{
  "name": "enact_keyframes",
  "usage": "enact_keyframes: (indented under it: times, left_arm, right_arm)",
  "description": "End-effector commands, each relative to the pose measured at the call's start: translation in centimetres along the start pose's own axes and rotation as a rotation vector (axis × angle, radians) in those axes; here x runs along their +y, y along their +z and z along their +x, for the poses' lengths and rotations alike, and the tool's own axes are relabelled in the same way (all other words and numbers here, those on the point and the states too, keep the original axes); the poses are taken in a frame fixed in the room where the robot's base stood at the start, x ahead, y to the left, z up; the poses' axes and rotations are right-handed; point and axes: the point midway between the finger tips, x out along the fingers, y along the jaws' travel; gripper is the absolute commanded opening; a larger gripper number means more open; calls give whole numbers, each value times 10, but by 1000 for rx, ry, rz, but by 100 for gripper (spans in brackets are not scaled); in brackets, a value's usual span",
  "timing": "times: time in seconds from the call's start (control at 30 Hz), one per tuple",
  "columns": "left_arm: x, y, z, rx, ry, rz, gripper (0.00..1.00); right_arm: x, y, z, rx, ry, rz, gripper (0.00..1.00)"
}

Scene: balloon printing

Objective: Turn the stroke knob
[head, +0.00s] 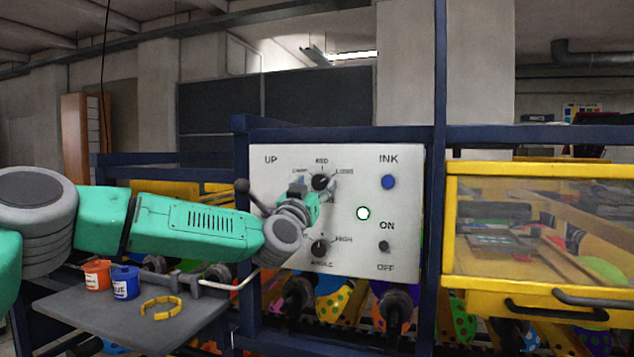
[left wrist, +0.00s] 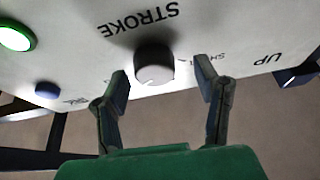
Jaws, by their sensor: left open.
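The stroke knob (head: 320,181) is a dark round knob at the upper middle of the white control panel (head: 405,250). In the left wrist view the knob (left wrist: 154,66) appears grey with a white pointer mark, and the STROKE label beside it is upside down. My left gripper (head: 313,189) is in front of the panel at the knob. In the left wrist view its open fingers (left wrist: 162,72) lie to either side of the knob, with visible gaps and nothing held. In the head view the gripper hides the area just below the knob. My right gripper is out of view.
An angle knob (head: 319,247) sits below, close to my wrist. A lever (head: 242,187) sticks out left of the gripper. A blue ink button (head: 389,182), a lit green button (head: 363,213) and an on/off switch (head: 384,247) are to the right. A shelf (head: 190,325) holds cups.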

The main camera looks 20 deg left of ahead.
Motion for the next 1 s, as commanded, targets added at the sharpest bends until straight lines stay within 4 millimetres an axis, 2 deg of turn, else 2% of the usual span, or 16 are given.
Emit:
enact_keyframes:
  times: [0.13, 0.43, 0.47, 0.5, 0.6, 1.0]
  left_arm:
    - [0, 0, 9, -1, 0, 1, 56]
    - [0, 1, 10, -1, 0, 0, 56]
    - [0, 1, 10, -1, 0, 0, 53]
    - [0, 1, 10, -1, 0, 0, 39]
    - [0, 1, 10, -1, 0, 0, 7]
    - [0, 2, 10, -3, -18, -43, 7]
  right_arm:
    - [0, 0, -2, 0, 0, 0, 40]
    - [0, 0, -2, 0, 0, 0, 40]
    - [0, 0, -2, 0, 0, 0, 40]
    - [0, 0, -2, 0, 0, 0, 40]
    - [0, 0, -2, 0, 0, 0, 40]
    - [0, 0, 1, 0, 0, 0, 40]
